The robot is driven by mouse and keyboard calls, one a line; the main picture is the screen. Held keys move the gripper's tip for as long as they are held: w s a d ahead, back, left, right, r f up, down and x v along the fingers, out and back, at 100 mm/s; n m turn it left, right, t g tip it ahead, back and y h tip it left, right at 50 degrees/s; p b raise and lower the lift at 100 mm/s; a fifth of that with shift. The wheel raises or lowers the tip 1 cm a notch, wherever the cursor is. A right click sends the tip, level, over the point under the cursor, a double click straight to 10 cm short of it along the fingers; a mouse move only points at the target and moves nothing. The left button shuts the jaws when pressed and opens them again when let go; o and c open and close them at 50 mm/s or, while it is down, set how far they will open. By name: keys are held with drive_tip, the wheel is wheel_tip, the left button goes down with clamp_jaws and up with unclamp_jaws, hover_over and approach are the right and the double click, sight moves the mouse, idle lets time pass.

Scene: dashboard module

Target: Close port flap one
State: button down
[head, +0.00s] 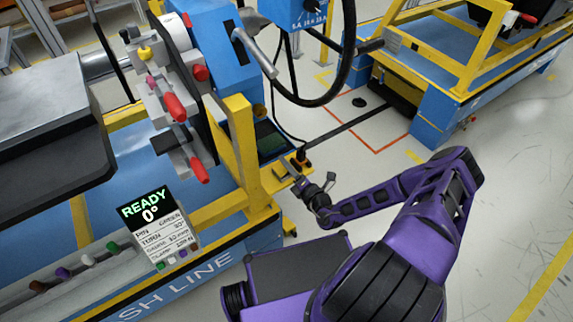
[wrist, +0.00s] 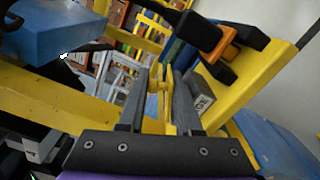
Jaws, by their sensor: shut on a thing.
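My gripper (head: 298,178) is beside the yellow frame near the right end of the blue line in the head view. In the wrist view its two dark fingers (wrist: 161,92) stand on both sides of a narrow yellow piece (wrist: 160,112), and they are shut on it. I cannot tell whether this piece is port flap one or part of the frame. In the head view a small yellow bracket (head: 280,171) lies just left of the fingertips. I cannot make out a labelled port flap in either view.
A yellow post (head: 242,150) stands left of the gripper. An orange-and-black part (wrist: 222,45) is close right in the wrist view. Floor to the right is open.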

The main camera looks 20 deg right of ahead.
drive_tip(key=c, duration=0.7)
unclamp_jaws()
